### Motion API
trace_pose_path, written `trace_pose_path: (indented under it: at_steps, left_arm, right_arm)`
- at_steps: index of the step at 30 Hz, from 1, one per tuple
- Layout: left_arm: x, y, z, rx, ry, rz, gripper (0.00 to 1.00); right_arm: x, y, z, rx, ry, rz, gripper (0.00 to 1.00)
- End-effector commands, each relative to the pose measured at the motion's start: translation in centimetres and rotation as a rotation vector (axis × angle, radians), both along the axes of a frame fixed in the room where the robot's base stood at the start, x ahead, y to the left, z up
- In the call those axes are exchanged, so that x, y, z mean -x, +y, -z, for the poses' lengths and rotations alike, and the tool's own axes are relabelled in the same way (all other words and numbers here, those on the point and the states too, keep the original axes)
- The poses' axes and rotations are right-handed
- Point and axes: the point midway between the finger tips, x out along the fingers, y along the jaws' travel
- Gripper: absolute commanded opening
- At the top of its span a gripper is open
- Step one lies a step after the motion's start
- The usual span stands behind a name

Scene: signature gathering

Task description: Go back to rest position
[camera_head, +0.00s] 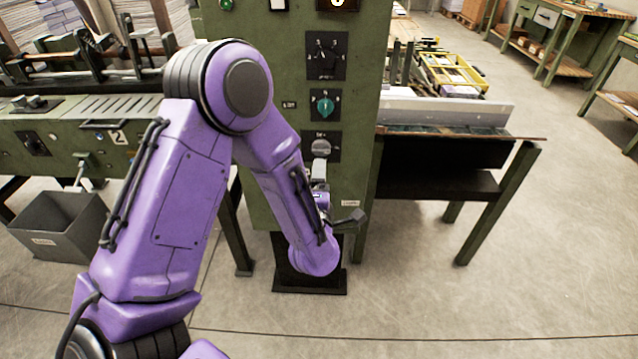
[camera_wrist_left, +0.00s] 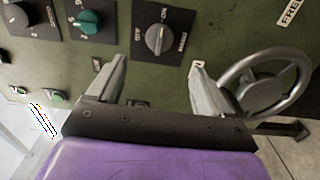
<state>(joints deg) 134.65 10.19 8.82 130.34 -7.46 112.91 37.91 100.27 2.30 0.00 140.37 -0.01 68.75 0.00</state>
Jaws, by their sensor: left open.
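My left arm comes in from the left in the head view and reaches across to the green control cabinet (camera_head: 352,100). My left gripper (camera_wrist_left: 158,72) is open and empty in the left wrist view, with its two grey fingers spread apart. It faces the cabinet panel just below a grey rotary knob (camera_wrist_left: 158,39). In the head view the gripper is mostly hidden behind my purple forearm. The grey knob (camera_head: 321,147) sits above it there, below a green knob (camera_head: 324,106) and a black one (camera_head: 327,58). My right gripper is not in view.
A grey handwheel (camera_wrist_left: 265,82) stands close to the right finger in the left wrist view. A grey bin (camera_head: 62,228) is on the floor at the left, below a green machine bed (camera_head: 65,150). A table (camera_head: 460,185) adjoins the cabinet's right. The front right floor is clear.

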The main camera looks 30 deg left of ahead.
Motion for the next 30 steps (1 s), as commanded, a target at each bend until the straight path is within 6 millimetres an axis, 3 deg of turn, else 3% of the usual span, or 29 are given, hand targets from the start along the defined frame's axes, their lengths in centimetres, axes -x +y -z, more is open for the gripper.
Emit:
trace_pose_path:
  at_steps: [13, 15, 17, 20, 21, 23, 24, 27, 30]
  left_arm:
    - [-0.1, 0.0, 0.0, -0.011, 0.008, 0.001, 0.79]
    - [-0.3, -0.5, 0.6, -0.08, 0.086, 0.037, 0.79]
    - [-0.1, -1.4, 2.5, -0.205, 0.252, 0.112, 0.79]
    - [3.5, -2.5, 10.1, -0.442, 0.644, 0.299, 0.79]
    - [5.8, -2.7, 13.2, -0.511, 0.783, 0.375, 0.79]
    - [9.5, -2.8, 17.3, -0.591, 0.972, 0.484, 0.79]
    - [12.3, -2.8, 19.8, -0.631, 1.087, 0.558, 0.79]
    - [19.4, -2.4, 24.3, -0.685, 1.327, 0.712, 0.79]
    - [25.3, -1.8, 26.8, -0.682, 1.484, 0.793, 0.79]
  right_arm:
    - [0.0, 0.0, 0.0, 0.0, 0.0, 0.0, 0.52]
    - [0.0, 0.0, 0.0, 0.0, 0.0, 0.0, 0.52]
    - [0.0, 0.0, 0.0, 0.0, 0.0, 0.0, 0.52]
    - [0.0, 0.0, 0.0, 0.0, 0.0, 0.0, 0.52]
    - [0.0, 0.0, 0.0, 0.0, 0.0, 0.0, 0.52]
    - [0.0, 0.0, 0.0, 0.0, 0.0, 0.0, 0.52]
    - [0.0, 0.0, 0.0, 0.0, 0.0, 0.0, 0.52]
    - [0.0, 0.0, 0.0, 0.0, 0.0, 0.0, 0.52]
    - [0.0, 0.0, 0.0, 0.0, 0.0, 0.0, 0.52]
